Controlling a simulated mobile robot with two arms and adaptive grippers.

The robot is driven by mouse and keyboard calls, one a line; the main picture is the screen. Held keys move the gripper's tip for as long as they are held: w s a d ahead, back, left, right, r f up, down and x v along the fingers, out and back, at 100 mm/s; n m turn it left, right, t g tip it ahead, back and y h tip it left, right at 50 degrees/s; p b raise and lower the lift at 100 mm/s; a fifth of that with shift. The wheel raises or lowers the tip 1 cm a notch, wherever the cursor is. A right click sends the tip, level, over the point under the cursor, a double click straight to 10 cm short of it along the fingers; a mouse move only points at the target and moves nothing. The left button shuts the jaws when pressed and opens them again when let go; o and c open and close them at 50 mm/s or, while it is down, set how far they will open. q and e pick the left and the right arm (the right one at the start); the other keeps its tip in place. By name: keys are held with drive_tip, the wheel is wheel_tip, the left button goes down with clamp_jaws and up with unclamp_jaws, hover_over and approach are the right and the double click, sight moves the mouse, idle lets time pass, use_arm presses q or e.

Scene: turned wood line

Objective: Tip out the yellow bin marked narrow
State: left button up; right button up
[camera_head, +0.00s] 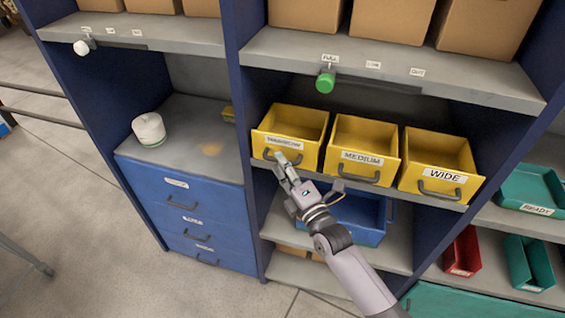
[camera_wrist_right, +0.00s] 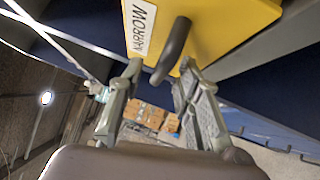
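The yellow bin marked narrow (camera_head: 290,125) stands on the shelf at the left end of a row of three yellow bins. It is upright, and its label faces me. Its dark handle (camera_head: 270,157) sits low on the front. My right gripper (camera_head: 284,160) is right at this handle. In the right wrist view the gripper (camera_wrist_right: 160,68) has its two fingers apart, with the handle (camera_wrist_right: 174,48) between or just beyond the fingertips. I cannot tell if they touch it. The narrow bin (camera_wrist_right: 205,25) fills the top there. My left gripper is not in view.
The medium bin (camera_head: 364,140) and wide bin (camera_head: 440,150) stand to the right on the same shelf. A blue bin (camera_head: 350,215) is below, partly behind my right arm. Blue drawers (camera_head: 190,215) are at the left, with a white roll (camera_head: 148,130) on top.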

drive_tip(key=shift+w, duration=0.1)
drive_tip(key=shift+c, duration=0.2)
clamp_jaws()
idle(0.7)
